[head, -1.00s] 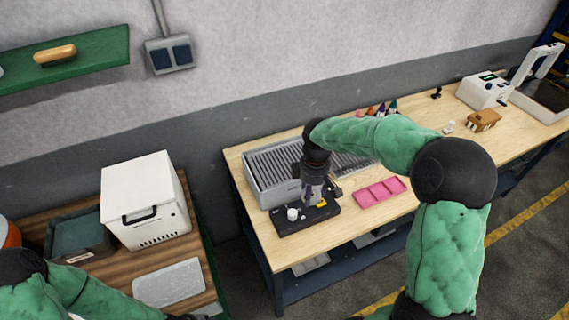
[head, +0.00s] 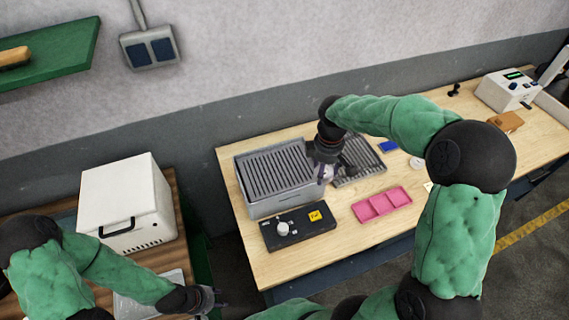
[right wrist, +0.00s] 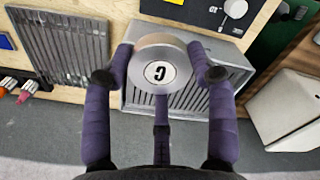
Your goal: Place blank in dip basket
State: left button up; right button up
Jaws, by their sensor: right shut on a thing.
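The blank (right wrist: 161,72) is a round metal piece with a white face marked with a dark letter, in the right wrist view. My right gripper (right wrist: 162,78) has its fingers closed around it. In the head view my right gripper (head: 326,172) is at the right end of a grey slatted box (head: 268,208), which may be the dip basket. The box also shows beyond the blank in the right wrist view (right wrist: 135,97). The blank is held above the surfaces; its height is unclear. My left gripper (head: 208,298) is low at left, away from the bench, its fingers small.
A flat slatted rack (head: 368,158) lies right of the box. A black control panel (head: 305,232) with a white knob is in front. A pink tray (head: 382,204) and blue block (head: 388,147) are on the bench (head: 425,187). A white box (head: 122,200) stands at left.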

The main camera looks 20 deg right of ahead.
jog(key=w+a+f, duration=0.4)
jog(key=w+a, duration=0.1)
jog(key=w, duration=0.2)
send_over(284, 182)
jog(key=f, duration=0.2)
jog(key=s+f+p, duration=0.1)
jog(key=f, duration=0.1)
jog(key=shift+d+f, duration=0.1)
jog(key=shift+d, duration=0.2)
jog(key=shift+w+a+f, duration=0.2)
jog(key=shift+w+f, duration=0.25)
jog(key=shift+f, duration=0.1)
notch_tip(284, 182, down, 3)
jog(key=shift+w+f, duration=0.1)
jog(key=shift+f, duration=0.05)
jog(key=shift+a, duration=0.1)
jog(key=shift+f, duration=0.2)
jog(key=o, duration=1.3)
